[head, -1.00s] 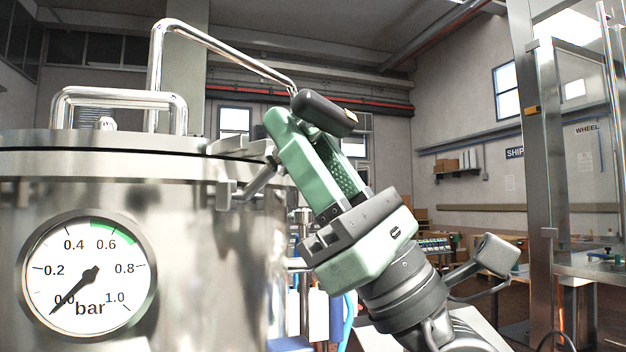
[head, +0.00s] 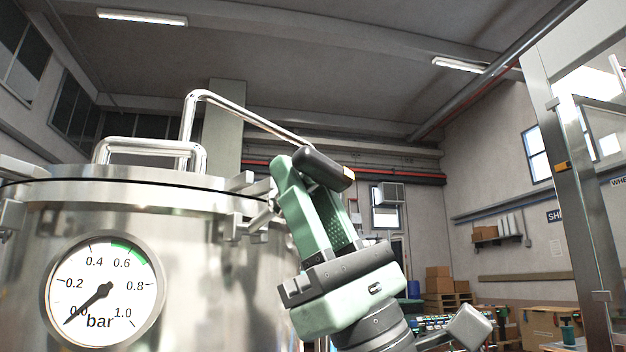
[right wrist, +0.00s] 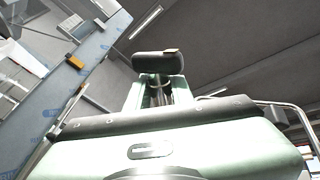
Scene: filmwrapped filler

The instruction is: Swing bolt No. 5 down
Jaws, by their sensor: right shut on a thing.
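The steel vessel (head: 185,240) fills the left of the head view, with a lug (head: 240,228) at the right of its lid rim. My right gripper (head: 312,185) is beside that rim, its green fingers pointing up and closed around a metal shank. A dark cylindrical handle (head: 325,168) lies across the fingertips. It also shows in the right wrist view (right wrist: 158,65), with the shank (right wrist: 158,92) between the fingers. The handle and shank look like a swing bolt, leaning up and outward. Its number cannot be read, and the fingers hide its lower part. My left gripper is not in view.
A chrome pipe (head: 245,113) rises from behind the lid and ends visually close to the dark handle. A bent lid handle (head: 150,145) stands left of it. The pressure gauge (head: 102,290) is on the vessel front. A steel frame (head: 583,200) stands at the right.

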